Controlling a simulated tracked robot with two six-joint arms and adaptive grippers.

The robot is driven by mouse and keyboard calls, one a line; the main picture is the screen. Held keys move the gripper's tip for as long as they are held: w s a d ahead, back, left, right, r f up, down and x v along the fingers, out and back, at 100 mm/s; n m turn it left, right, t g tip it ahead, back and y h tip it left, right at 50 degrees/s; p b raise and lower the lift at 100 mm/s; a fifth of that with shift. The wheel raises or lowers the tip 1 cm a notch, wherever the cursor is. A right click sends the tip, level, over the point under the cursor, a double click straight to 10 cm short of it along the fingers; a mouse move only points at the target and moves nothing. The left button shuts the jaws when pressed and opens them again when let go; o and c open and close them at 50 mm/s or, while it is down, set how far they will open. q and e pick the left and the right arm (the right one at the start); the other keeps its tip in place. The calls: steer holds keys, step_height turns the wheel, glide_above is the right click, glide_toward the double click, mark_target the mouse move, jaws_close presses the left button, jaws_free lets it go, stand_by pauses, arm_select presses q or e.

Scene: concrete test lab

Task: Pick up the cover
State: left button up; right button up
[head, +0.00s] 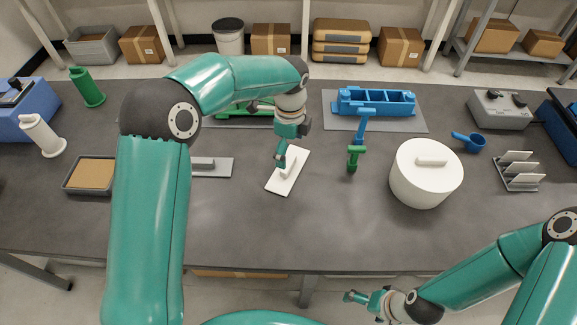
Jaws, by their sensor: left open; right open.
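A white rectangular plate (282,185) with a raised handle on top lies flat and turned at an angle on the grey table; it looks like the cover. My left gripper (281,158) is open and points down right at its handle. The fingers hide part of the handle, and I cannot tell whether they touch it. My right gripper (352,297) is open and empty, low in front of the table's front edge, far from the plate.
A grey plate with a handle (222,168) lies left of the white one. A blue holder (375,100) is behind. The table front centre is clear.

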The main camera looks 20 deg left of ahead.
mark_target(288, 163)
arm_select(q)
steer(key=shift+f, duration=0.55)
steer(key=f, duration=0.1)
steer(key=f+p, duration=0.1)
steer(key=f, duration=0.1)
steer(key=f+p, duration=0.1)
steer(key=shift+w+a+f, duration=0.3)
steer(key=shift+w+f, duration=0.05)
steer(key=shift+f, duration=0.3)
steer(key=c, duration=1.2)
steer(key=shift+r, duration=0.15)
steer(key=shift+c, duration=0.2)
